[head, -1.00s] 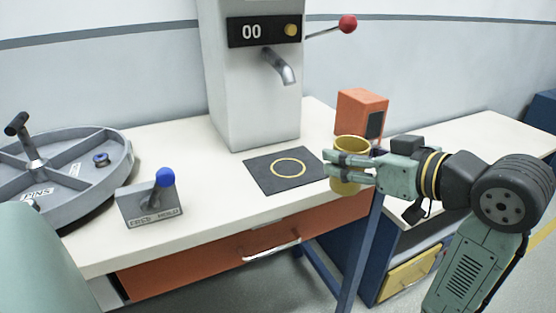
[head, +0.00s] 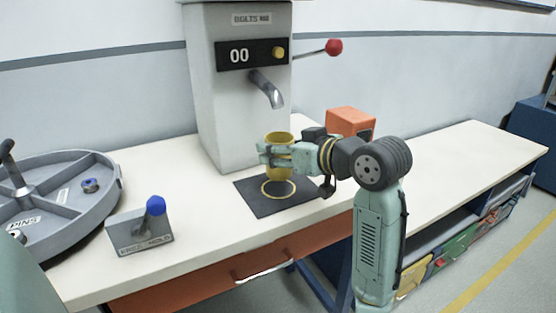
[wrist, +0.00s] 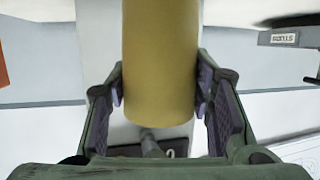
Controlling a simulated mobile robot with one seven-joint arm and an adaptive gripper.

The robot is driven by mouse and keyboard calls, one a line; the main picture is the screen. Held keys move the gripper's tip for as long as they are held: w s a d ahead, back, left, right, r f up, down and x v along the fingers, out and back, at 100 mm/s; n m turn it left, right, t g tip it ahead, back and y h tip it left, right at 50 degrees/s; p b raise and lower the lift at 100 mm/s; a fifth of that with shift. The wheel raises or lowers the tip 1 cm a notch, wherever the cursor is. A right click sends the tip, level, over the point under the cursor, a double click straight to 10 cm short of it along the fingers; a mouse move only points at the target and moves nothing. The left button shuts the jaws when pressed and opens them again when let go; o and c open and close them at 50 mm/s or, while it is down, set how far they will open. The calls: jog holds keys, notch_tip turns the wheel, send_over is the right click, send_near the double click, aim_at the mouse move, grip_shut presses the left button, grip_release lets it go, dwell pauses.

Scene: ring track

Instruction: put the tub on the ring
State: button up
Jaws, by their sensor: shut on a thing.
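The yellow tub (head: 279,143) is held upright in my gripper (head: 272,156), and it also fills the middle of the wrist view (wrist: 160,60) between the two fingers. The yellow ring (head: 264,189) is drawn on a dark mat (head: 257,204) below the dispenser's spout. The tub appears over the back part of the ring in the head view and hides some of it. Its underside seems a little above the mat, but the exact gap is hard to tell. The spout (head: 270,93) is just behind and above the tub.
The grey dispenser (head: 215,110) with a red-knobbed lever (head: 333,47) stands behind the mat. An orange box (head: 350,121) is right of my gripper. A round divided tray (head: 60,215) and a blue-knobbed lever block (head: 140,235) are at left. The table front is clear.

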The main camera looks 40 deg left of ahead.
jog(key=shift+w+a+f, duration=0.1)
jog(key=shift+a+f, duration=0.1)
jog(key=shift+f, duration=0.7)
jog(key=shift+a+f, duration=0.2)
jog(key=shift+f, duration=0.7)
jog(key=shift+f, duration=0.2)
jog(key=o, duration=1.2)
jog(key=shift+r, duration=0.25)
jog(key=v, duration=1.2)
jog(key=shift+b, duration=0.4)
